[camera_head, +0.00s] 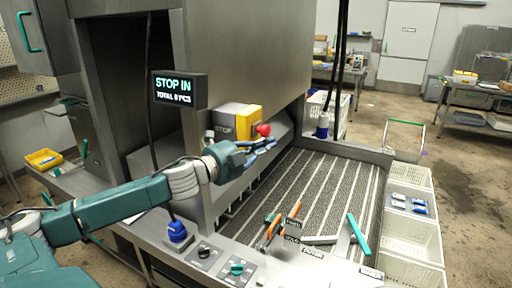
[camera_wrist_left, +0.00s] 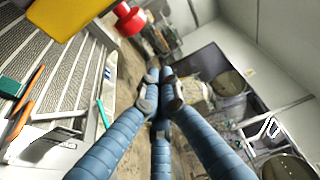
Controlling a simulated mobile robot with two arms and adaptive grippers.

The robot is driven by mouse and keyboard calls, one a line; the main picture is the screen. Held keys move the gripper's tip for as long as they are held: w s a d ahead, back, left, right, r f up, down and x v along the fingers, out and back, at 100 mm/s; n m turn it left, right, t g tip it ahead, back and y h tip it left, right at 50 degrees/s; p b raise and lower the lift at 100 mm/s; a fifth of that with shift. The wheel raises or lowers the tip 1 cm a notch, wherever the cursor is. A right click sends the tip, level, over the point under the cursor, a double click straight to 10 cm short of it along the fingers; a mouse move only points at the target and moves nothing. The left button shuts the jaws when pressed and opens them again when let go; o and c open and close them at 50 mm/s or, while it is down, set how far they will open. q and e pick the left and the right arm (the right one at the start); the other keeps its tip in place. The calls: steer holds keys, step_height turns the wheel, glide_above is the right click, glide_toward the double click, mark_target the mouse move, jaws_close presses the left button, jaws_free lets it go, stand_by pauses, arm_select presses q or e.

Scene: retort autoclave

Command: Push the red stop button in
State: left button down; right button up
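The red stop button (camera_head: 264,130) sticks out from the right face of a yellow and grey box marked STOP (camera_head: 236,122), on the machine's front. In the left wrist view the red button (camera_wrist_left: 130,20) is at the top, beside the yellow box edge (camera_wrist_left: 52,14). My left gripper (camera_head: 268,146) is just below the button in the head view, with a visible gap in the wrist view. Its blue fingers (camera_wrist_left: 162,92) converge with the tips close together, and nothing is between them. My right gripper is in neither view.
A display (camera_head: 179,89) reads STOP IN. A ribbed conveyor bed (camera_head: 300,183) lies right of the box, with orange-handled tools (camera_head: 271,228) and a green-handled tool (camera_head: 358,234) at its near end. White baskets (camera_head: 411,236) line the right side. A blue knob (camera_head: 177,232) stands at the front.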

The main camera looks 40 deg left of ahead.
arm_select(q)
steer(key=shift+s+a+p, duration=0.2)
steer(key=shift+s+p, duration=0.05)
steer(key=shift+s, duration=0.75)
steer(key=shift+s+a+p, duration=0.15)
steer(key=shift+s+p, duration=0.1)
steer(key=shift+s, duration=0.75)
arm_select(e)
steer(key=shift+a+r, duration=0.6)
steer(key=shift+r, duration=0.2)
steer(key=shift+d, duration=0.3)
